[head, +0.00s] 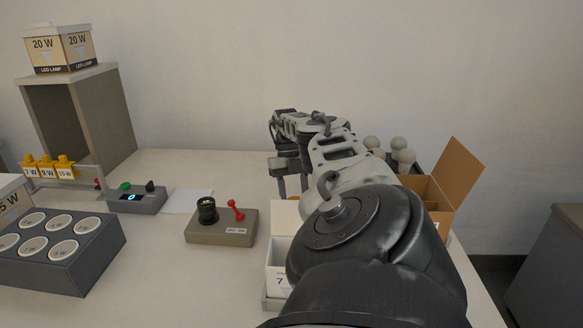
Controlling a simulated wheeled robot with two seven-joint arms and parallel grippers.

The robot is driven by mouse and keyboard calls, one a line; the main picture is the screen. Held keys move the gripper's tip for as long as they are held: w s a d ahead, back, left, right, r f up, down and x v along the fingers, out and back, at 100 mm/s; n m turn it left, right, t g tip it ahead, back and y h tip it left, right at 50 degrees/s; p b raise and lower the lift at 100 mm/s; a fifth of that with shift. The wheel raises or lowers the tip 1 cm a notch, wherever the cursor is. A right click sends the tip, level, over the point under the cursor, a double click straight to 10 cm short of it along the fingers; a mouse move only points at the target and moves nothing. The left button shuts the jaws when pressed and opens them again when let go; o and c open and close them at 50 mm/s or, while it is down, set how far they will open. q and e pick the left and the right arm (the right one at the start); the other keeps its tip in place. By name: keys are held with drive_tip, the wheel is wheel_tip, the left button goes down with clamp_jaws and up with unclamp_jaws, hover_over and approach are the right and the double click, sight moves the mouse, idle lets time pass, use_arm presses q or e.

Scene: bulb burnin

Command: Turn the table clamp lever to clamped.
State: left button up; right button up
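A grey-brown box (221,232) on the table carries a black round socket (207,209) and a red lever (236,210) with a small label in front of it. The lever leans up and to the left. I cannot make out a part marked as the table clamp; a small red piece (98,183) shows by the rack at left. My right arm reaches in from the bottom right. Its gripper (291,183) is over the back of the table, right of the red lever and apart from it; its finger opening is unclear. My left gripper is out of view.
A dark tray (62,255) with round cups is front left. A cardboard box (457,172) and bulbs (398,146) are partly behind my arm.

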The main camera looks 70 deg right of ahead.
drive_tip(key=o, duration=1.4)
drive_tip(key=shift+r, duration=0.15)
wheel_tip(320, 180, up, 3)
drive_tip(key=shift+s+r, duration=0.1)
drive_tip(key=shift+s+a+r+p, duration=0.2)
drive_tip(key=shift+r+p, duration=0.1)
drive_tip(key=shift+p, duration=0.1)
use_arm(q)
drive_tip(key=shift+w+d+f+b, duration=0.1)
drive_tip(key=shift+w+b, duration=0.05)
drive_tip(key=shift+b, duration=0.85)
use_arm(e)
drive_tip(key=s+a+r, duration=0.4)
drive_tip(key=a+r, duration=0.5)
drive_tip(key=a, duration=0.3)
drive_tip(key=shift+a, duration=0.4)
